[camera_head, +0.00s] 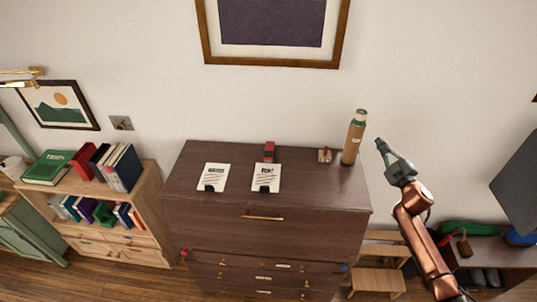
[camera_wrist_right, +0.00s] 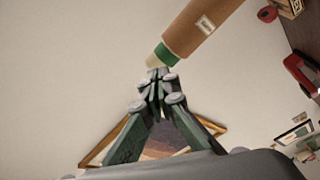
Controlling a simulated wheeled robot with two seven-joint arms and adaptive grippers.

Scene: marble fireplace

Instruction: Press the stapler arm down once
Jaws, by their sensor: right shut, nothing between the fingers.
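A small red object that looks like the stapler (camera_head: 269,151) sits on top of the dark dresser (camera_head: 330,180), near its back edge. A sheet of paper with a black clip (camera_head: 267,176) lies just in front of it. My right gripper (camera_head: 379,144) is shut and empty, to the right of the dresser top and well apart from the stapler. In the right wrist view, the shut fingertips (camera_wrist_right: 157,78) appear close to the brown bottle's green neck; I cannot tell if they touch. My left gripper is not in view.
A tall brown bottle (camera_head: 353,140) stands at the dresser's back right, between my right gripper and the stapler. A small wooden item (camera_head: 324,155) is beside it. A second clipped paper (camera_head: 214,177) lies at left.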

